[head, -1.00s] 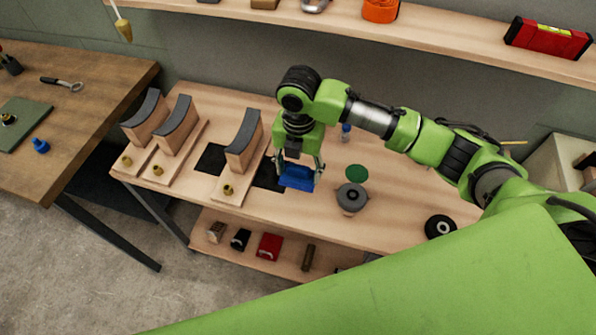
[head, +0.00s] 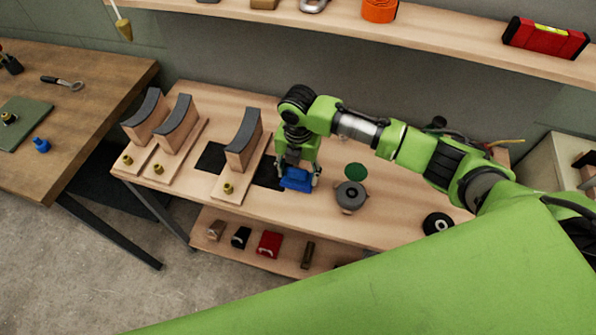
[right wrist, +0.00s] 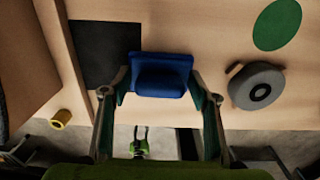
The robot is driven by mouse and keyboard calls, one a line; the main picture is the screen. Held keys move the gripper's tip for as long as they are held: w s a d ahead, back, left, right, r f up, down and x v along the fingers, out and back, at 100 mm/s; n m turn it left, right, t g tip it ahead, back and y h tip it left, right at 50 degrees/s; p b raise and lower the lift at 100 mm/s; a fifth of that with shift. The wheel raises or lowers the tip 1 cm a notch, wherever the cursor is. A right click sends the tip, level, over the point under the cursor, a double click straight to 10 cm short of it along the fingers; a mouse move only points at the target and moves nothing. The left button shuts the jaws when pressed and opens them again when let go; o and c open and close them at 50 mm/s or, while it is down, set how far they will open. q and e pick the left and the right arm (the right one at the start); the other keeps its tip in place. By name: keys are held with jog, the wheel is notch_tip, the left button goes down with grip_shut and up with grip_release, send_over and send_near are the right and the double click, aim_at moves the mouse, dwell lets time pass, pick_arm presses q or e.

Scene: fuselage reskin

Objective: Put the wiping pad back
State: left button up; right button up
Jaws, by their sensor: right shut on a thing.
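The blue wiping pad (head: 295,181) is at the front part of the bench, just right of a dark square (head: 268,176). My right gripper (head: 297,178) is over it, pointing down and shut on it. In the right wrist view the pad (right wrist: 160,76) sits between the two fingers, beside the right edge of the dark square (right wrist: 104,50). I cannot tell whether the pad touches the bench top. My left gripper is not in the head view; a small green two-pronged part low in the wrist view may be it.
Left of the pad stands a curved-top block (head: 243,140) on a wooden base. A grey round tool (head: 350,196) and a green disc (head: 356,171) are to the right. A black roll (head: 438,226) lies farther right. A lower shelf (head: 275,250) holds several small items.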

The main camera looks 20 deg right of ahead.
aim_at(298, 170)
jog(key=o, duration=1)
jog(key=shift+f, duration=0.1)
jog(key=shift+r, duration=0.3)
notch_tip(298, 170, up, 12)
jog(key=shift+f+b, duration=0.1)
jog(key=shift+b, duration=0.5)
